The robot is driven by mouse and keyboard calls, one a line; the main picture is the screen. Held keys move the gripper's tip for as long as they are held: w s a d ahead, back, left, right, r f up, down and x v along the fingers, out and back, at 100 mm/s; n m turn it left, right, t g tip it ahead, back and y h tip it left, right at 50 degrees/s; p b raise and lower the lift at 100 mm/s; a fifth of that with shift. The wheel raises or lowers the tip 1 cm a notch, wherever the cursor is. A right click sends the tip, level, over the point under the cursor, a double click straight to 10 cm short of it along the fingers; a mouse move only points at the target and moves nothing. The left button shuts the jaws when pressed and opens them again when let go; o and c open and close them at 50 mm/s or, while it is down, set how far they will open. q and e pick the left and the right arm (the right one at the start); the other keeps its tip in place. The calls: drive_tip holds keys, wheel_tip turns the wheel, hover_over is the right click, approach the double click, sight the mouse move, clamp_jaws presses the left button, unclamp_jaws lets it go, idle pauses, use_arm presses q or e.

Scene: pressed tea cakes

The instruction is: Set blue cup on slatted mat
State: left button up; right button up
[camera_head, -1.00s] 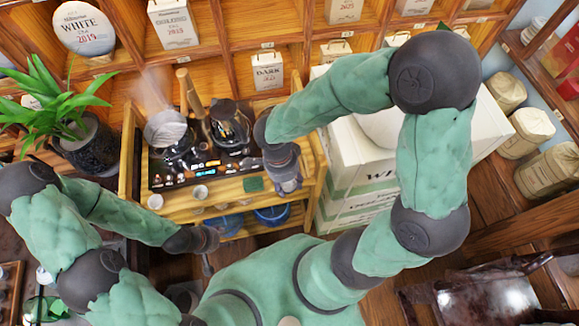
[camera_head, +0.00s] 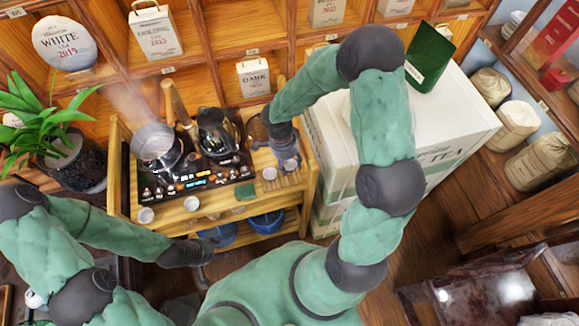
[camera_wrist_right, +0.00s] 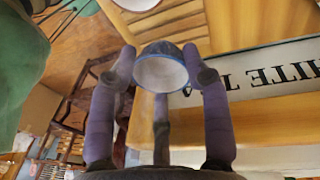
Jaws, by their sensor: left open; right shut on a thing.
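The blue cup (camera_wrist_right: 162,70), white inside, is held between the fingers of my right gripper in the right wrist view, its open mouth facing the camera. In the head view my right gripper (camera_head: 287,160) is over the right end of the wooden tea cart, shut on the cup, which is mostly hidden there. The slatted mat (camera_head: 287,182) lies on the cart top just below the gripper in the picture, partly covered. Its slats also show at the top of the right wrist view (camera_wrist_right: 160,22). I cannot tell the cup's height above it. My left gripper (camera_head: 203,252) is empty and open at the cart's front.
A white cup (camera_head: 270,173) stands beside the mat. A black stove tray (camera_head: 195,180) holds a steaming pot and a kettle. White tea boxes (camera_head: 335,150) stand right of the cart.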

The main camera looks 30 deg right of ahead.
sight(289, 166)
drive_tip(key=shift+w+d+f, duration=0.1)
drive_tip(key=shift+d+f, duration=0.05)
drive_tip(key=shift+f, duration=0.1)
drive_tip(key=shift+w+f, duration=0.1)
drive_tip(key=shift+f, duration=1.45)
drive_tip(key=shift+b, duration=0.35)
drive_tip(key=shift+f, duration=0.15)
drive_tip(key=o, duration=1.1)
drive_tip(key=shift+r, duration=0.35)
drive_tip(key=r, duration=0.3)
drive_tip(key=w+r+p, duration=0.1)
drive_tip(key=r, duration=0.3)
drive_tip(key=a+r+p, duration=0.1)
drive_tip(key=r, duration=0.3)
drive_tip(key=shift+w+r, duration=0.25)
drive_tip(key=shift+w, duration=0.15)
